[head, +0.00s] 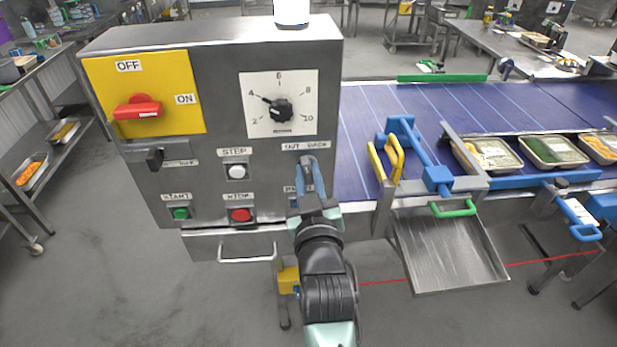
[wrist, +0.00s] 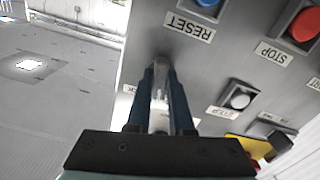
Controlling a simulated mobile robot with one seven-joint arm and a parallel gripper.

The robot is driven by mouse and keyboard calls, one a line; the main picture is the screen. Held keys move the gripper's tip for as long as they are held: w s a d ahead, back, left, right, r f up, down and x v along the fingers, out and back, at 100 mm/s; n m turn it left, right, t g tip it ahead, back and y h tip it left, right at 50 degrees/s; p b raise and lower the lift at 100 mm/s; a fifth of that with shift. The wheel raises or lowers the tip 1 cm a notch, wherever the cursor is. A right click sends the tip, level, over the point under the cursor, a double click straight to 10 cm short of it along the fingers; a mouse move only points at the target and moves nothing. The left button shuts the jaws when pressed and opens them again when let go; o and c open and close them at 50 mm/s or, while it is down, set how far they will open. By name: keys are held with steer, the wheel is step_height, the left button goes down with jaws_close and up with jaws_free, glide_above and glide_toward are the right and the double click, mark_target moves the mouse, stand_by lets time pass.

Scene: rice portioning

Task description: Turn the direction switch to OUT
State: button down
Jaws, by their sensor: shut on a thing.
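The grey control box (head: 215,75) stands in the left half of the head view. The label OUT BACK (head: 305,146) is at its right edge. My gripper (head: 311,168) is just below this label, against the panel face, and hides most of the direction switch there. In the wrist view, my gripper (wrist: 160,76) is shut on the direction switch (wrist: 160,95), a light grey lever between the two dark blue fingers. The fingers also hide most of its label in that view. I cannot tell which way the switch points.
The blue RESET button (wrist: 208,4), red STOP button (head: 241,215), green START button (head: 180,213) and white STEP button (head: 237,171) are on the same panel. The blue conveyor (head: 365,130) with food trays (head: 487,154) is to the right, above a metal chute (head: 447,250).

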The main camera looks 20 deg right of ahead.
steer(key=shift+f+n+b, duration=0.1)
steer(key=shift+n+b, duration=0.55)
steer(key=shift+n, duration=0.95)
steer(key=shift+n+b, duration=0.35)
steer(key=shift+n, duration=0.25)
jaws_free()
steer(key=p+v, duration=0.1)
steer(key=v, duration=0.7)
